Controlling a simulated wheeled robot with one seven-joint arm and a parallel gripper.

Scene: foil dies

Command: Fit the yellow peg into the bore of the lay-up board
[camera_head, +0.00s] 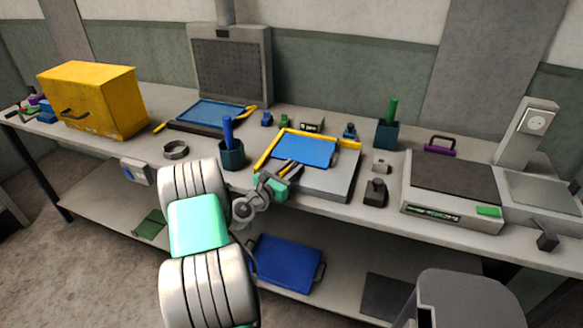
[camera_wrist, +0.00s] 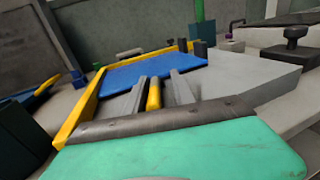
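The yellow peg (camera_wrist: 154,95) shows in the wrist view between the two grey fingers of my gripper (camera_wrist: 160,82), in line with them. My gripper appears shut on it; the contact on the peg's right side is not clear. In the head view my gripper (camera_head: 289,170) is over the front left part of the lay-up board (camera_head: 325,182). The board is a grey slab with a blue sheet (camera_head: 305,149) and yellow edge strips (camera_head: 268,150) on top. The bore is not visible in either view. I cannot tell whether the peg tip touches the board.
A dark cup with a blue rod (camera_head: 232,154) stands just left of the board. A dark weight with a knob (camera_head: 375,192) stands to its right. A green-rod cup (camera_head: 387,134) and small blocks are behind it. A yellow cabinet (camera_head: 100,98) is at far left.

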